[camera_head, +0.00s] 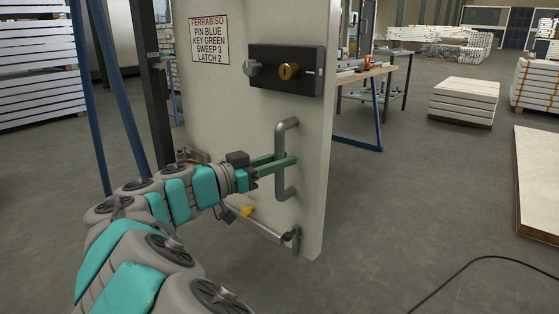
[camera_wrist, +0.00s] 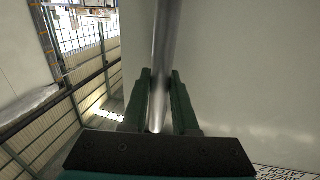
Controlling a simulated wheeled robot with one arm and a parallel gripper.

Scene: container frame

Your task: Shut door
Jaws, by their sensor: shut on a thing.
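A pale grey-white door (camera_head: 235,110) stands open, its free edge at the right in the head view. It carries a label (camera_head: 210,39), a black lock box (camera_head: 286,70) with a brass key cylinder (camera_head: 289,71), and a grey bar handle (camera_head: 281,160). My gripper (camera_head: 286,162) reaches the handle from the left. In the wrist view the green fingers (camera_wrist: 162,100) stand on both sides of the metal handle bar (camera_wrist: 162,60), shut on it. The door's face (camera_wrist: 240,80) fills the right of the wrist view.
A dark post (camera_head: 150,85) and blue struts (camera_head: 87,95) stand left of the door. A workbench (camera_head: 372,80) is behind it at right. Stacked white boards (camera_head: 464,101) lie farther right, and a black cable (camera_head: 455,275) crosses open floor (camera_head: 400,210).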

